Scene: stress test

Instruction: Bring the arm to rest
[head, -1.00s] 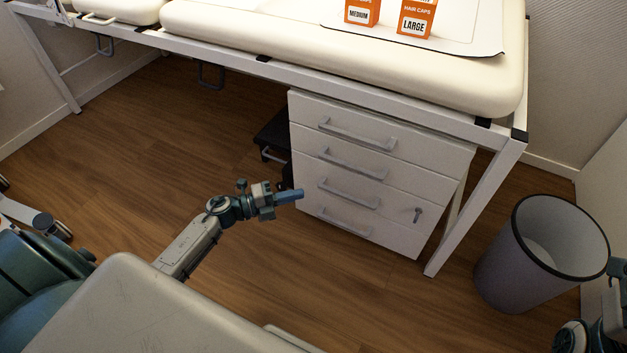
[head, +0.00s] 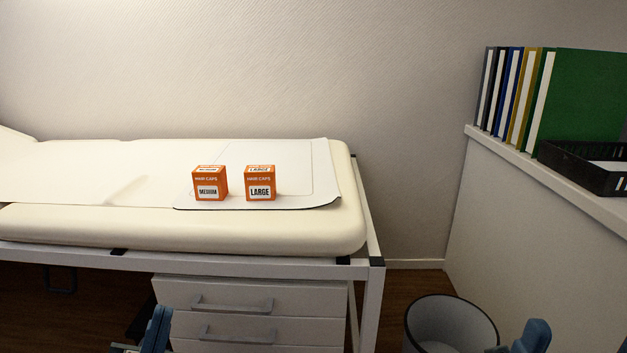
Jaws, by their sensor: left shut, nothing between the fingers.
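My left gripper (head: 156,328) shows at the bottom edge, left of centre, with its blue fingers pointing up. It is shut and holds nothing. It appears in front of the left side of the white drawer unit (head: 310,298). Part of my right gripper (head: 533,336) shows at the bottom right, beside the waste bin (head: 452,318). Most of it is cut off by the frame, so I cannot tell whether it is open or shut.
A cream examination couch (head: 120,228) spans the left and middle. Two orange hair-cap boxes, medium (head: 210,183) and large (head: 260,183), stand on it. A ledge (head: 550,180) at right bears several folders (head: 585,95) and a black tray (head: 580,168).

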